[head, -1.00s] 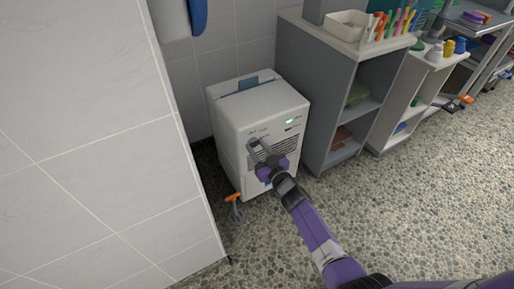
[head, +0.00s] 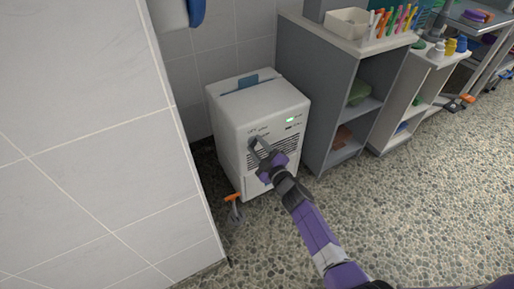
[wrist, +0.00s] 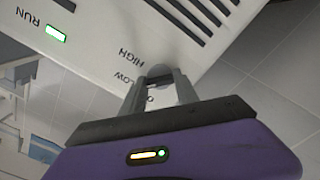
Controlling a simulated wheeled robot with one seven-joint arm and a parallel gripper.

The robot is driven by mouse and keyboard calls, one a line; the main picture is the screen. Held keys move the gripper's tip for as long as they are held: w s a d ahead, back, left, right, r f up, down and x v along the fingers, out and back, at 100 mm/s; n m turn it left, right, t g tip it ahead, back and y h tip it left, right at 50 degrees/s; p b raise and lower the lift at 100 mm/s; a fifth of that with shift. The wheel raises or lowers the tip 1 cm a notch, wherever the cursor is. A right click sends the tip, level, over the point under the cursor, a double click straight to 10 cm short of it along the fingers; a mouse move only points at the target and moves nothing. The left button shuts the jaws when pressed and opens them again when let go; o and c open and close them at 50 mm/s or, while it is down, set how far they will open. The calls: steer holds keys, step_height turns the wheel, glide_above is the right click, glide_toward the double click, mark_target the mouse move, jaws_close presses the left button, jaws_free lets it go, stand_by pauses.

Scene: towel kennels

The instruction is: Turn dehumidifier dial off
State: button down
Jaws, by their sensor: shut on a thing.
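The white dehumidifier (head: 232,117) stands on the floor against the tiled wall. Its front has dark vent slots and a lit green indicator (head: 290,120). In the wrist view the green light (wrist: 55,33) is lit beside the word RUN. In the wrist view my gripper (wrist: 158,77) is shut on the dial (wrist: 159,81), with a finger on each side. HIGH and LOW are printed beside the dial, and another label is partly covered by a finger. The fingers hide most of the dial, so its exact setting is unclear.
A grey shelf unit (head: 315,95) stands close on the right, with a bin (head: 347,22) and coloured pens on top. A tiled wall (head: 90,130) is close on the left. An orange-handled tool (head: 233,198) lies near the dehumidifier's base. Pebbled floor is open at right.

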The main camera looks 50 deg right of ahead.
steer(key=shift+f+n+b, duration=0.1)
steer(key=shift+n+b, duration=1.05)
steer(key=shift+n, duration=2.95)
steer(key=c, duration=0.9)
jaws_free()
steer(key=shift+p+v, duration=0.7)
steer(key=shift+v, duration=3.25)
